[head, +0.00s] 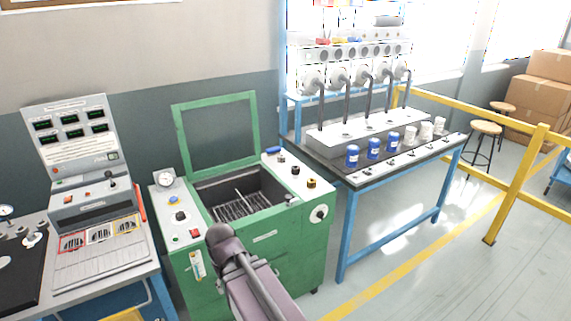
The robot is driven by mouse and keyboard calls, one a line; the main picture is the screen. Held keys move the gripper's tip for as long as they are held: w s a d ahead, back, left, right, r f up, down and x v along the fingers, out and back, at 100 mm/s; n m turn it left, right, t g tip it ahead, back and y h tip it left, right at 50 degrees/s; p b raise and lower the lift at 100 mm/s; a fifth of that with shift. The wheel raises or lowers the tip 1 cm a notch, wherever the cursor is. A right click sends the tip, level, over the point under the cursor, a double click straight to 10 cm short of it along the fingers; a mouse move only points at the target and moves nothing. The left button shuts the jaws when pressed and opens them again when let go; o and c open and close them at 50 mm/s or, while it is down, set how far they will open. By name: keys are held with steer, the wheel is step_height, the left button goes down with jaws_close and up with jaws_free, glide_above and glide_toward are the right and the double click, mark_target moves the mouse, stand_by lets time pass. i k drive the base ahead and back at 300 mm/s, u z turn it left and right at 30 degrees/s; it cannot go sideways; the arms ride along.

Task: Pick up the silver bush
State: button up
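Several small bush-like parts stand on the white right-hand top of the green machine. My arm rises from the bottom of the view in front of the green machine, left of these parts. Its gripper fingers cannot be made out, so whether they hold anything does not show.
The green machine (262,249) has its framed lid raised over an open bin with a rack. A blue-legged bench (343,240) with blue and white cups stands right. A grey console (72,150) stands left. A yellow rail (518,180) bounds the open floor at right.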

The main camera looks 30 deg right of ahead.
mark_target(281, 158)
steer(key=k, duration=1.1)
steer(key=z, duration=0.55)
steer(key=i, duration=0.9)
steer(key=z, duration=0.6)
steer(key=i, duration=0.75)
steer(key=u, duration=0.5)
steer(key=i, duration=1.05)
steer(key=u, duration=0.55)
